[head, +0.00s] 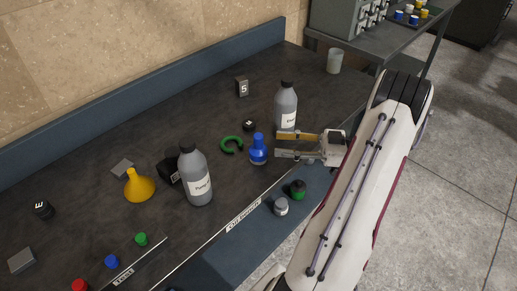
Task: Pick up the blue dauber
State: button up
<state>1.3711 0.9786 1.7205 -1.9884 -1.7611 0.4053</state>
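A blue dauber-like bottle (258,154) with a narrow neck and a rounded lower body stands upright on the dark bench, near the middle of the head view. My gripper (277,145) is just to its right, with its fingers pointing left. The two fingers are apart with nothing visible between them. The fingertips end very close to the blue bottle; I cannot tell if they touch it.
A grey bottle (286,101) stands behind my gripper and another grey bottle (195,178) stands left of it. A green ring (231,145) lies beside the blue bottle.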

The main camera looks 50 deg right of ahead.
aim_at(258, 141)
jog(key=shift+x, duration=1.3)
jog(key=shift+w, duration=0.1)
jog(key=shift+x, duration=2.55)
jog(key=shift+w+d+f, duration=0.1)
jog(key=shift+d+f, duration=0.05)
grip_shut()
